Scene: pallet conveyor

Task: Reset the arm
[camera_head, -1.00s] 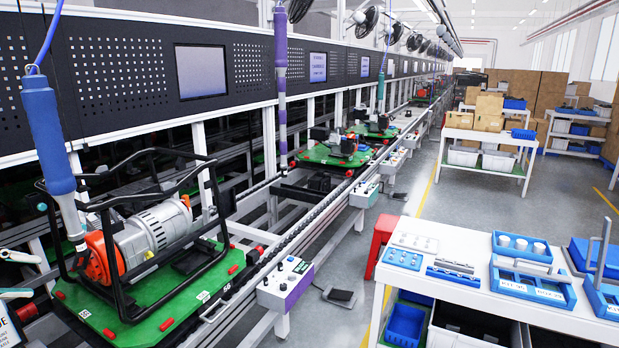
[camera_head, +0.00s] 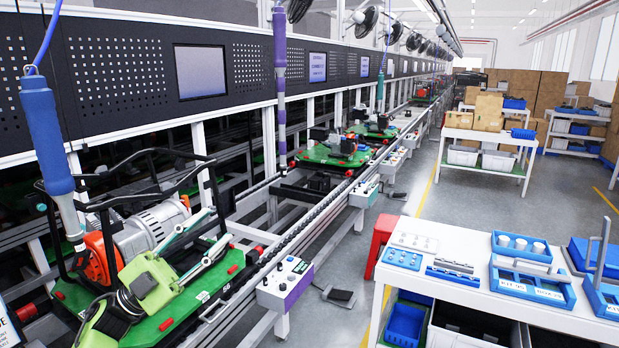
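My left gripper (camera_head: 221,226) is green with two pale fingers. It reaches in from the lower left, in front of the generator (camera_head: 148,228) on the near green pallet (camera_head: 158,328). The fingers point up and to the right and stand apart, with nothing visible between them. The gripper overlaps the black tube frame and the pallet in the picture; I cannot tell whether it touches them. The generator has an orange end and a grey motor, partly hidden by my gripper. My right gripper is out of view.
A control box (camera_head: 286,282) stands beside the conveyor. A blue hanging tool (camera_head: 46,135) and a purple column (camera_head: 280,85) hang over the line. A white table (camera_head: 450,296) with blue trays is at the right.

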